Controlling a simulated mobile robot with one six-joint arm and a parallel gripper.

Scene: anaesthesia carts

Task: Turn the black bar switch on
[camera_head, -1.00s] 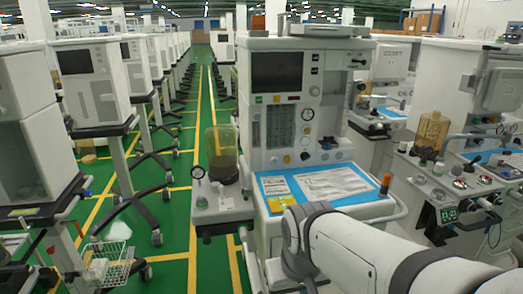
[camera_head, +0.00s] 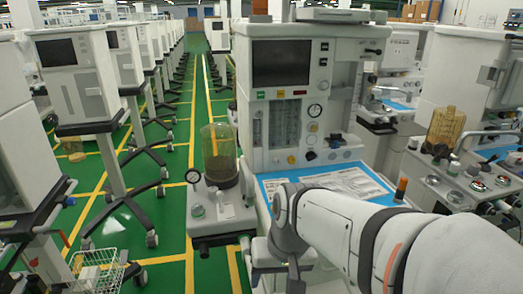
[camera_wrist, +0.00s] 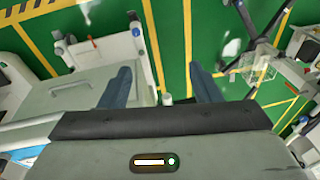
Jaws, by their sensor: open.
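The anaesthesia cart (camera_head: 345,110) stands ahead in the head view, with a dark screen, gauges and knobs on its front. Small dark controls (camera_head: 324,54) sit right of the screen, and a black knob (camera_head: 310,155) sits below the round gauge. I cannot tell whether any of these is the black bar switch. My gripper (camera_wrist: 159,70) shows in the wrist view with its two dark blue fingers wide apart and empty. Green floor and a small pale cylinder (camera_wrist: 167,99) show between them. In the head view my arm crosses the cart's front and the fingers cannot be made out.
A blue mat with papers (camera_head: 345,181) covers the cart's worktop. A glass canister (camera_head: 219,155) stands at its left side. A wire basket (camera_head: 97,272) is at lower left. More carts stand on both sides. A green aisle (camera_head: 207,110) runs clear to the left.

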